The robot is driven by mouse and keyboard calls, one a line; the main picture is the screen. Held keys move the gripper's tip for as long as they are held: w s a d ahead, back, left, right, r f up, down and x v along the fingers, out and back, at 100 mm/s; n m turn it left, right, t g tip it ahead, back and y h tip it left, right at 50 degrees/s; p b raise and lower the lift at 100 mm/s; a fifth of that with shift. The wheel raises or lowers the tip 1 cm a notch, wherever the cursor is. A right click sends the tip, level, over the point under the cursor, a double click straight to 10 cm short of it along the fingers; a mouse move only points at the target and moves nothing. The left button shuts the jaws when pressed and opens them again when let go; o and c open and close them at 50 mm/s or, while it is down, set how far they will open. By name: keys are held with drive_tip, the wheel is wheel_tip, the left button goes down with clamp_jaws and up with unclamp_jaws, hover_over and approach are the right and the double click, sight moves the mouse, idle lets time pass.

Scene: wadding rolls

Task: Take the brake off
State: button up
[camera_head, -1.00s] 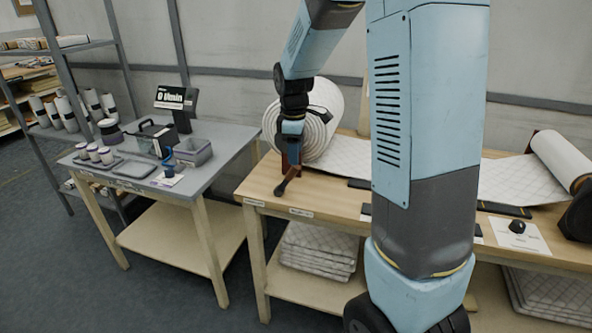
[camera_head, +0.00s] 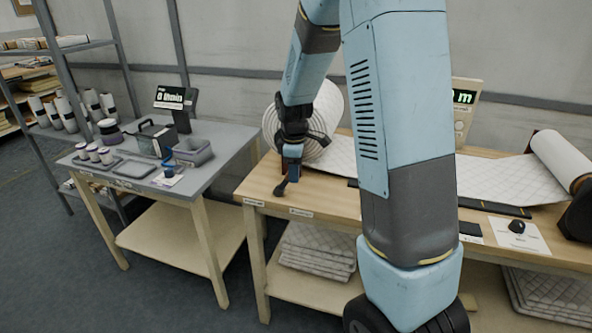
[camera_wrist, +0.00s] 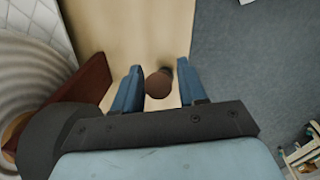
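The brake lever (camera_head: 281,188), a dark lever with a rounded end, stands at the left front of the wooden bench, beside the quilted wadding roll (camera_head: 337,106). My gripper (camera_head: 290,172) is just above it in the head view, pointing down. In the wrist view the lever's brown round knob (camera_wrist: 159,84) lies between the two blue fingers of my gripper (camera_wrist: 160,72). The fingers are apart, with a narrow gap on each side of the knob. I cannot tell how deep the knob sits between them. A dark red bracket (camera_wrist: 92,82) stands beside the roll.
The wadding sheet (camera_head: 500,178) runs along the wooden bench (camera_head: 262,187) to another roll (camera_head: 562,160). A display (camera_head: 464,105) stands behind my arm. A grey table (camera_head: 215,165) on the left holds a meter, a bin and jars. Open floor lies between the tables.

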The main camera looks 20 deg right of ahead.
clamp_jaws()
drive_tip(key=shift+d, duration=0.15)
idle(0.4)
